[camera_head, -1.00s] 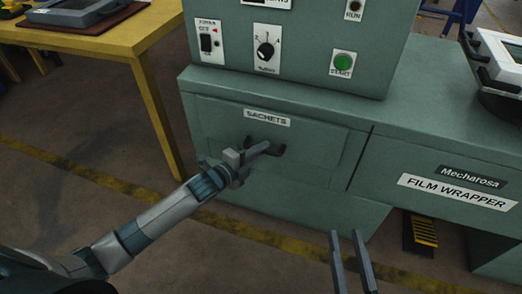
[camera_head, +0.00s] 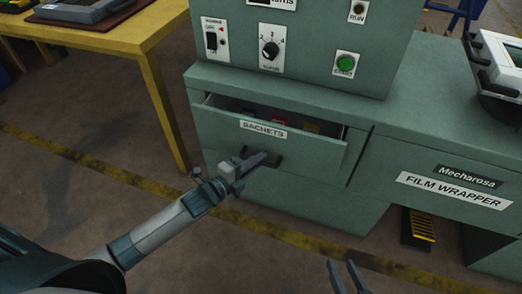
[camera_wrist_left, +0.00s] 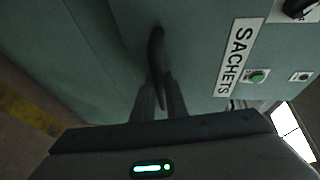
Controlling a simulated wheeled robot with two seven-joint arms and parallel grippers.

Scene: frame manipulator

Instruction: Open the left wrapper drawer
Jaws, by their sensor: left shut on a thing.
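The left wrapper drawer (camera_head: 310,150) is a green drawer labelled SACHETS. It is pulled out part way, and coloured items show inside through the gap along its top. Its dark handle (camera_head: 272,160) is below the label and also shows in the left wrist view (camera_wrist_left: 156,50). My left gripper (camera_head: 258,162) is at the handle, shut on it; the left wrist view shows its fingers on either side of the handle's end. My right gripper (camera_head: 346,278) is at the bottom edge of the head view, away from the drawer, its two fingers apart with nothing between them.
The green film wrapper body (camera_head: 440,160) extends right of the drawer. A control panel with a dial (camera_head: 270,50) and a green start button (camera_head: 346,64) stands above. A yellow table (camera_head: 130,50) is at the back left. The floor before the drawer is clear.

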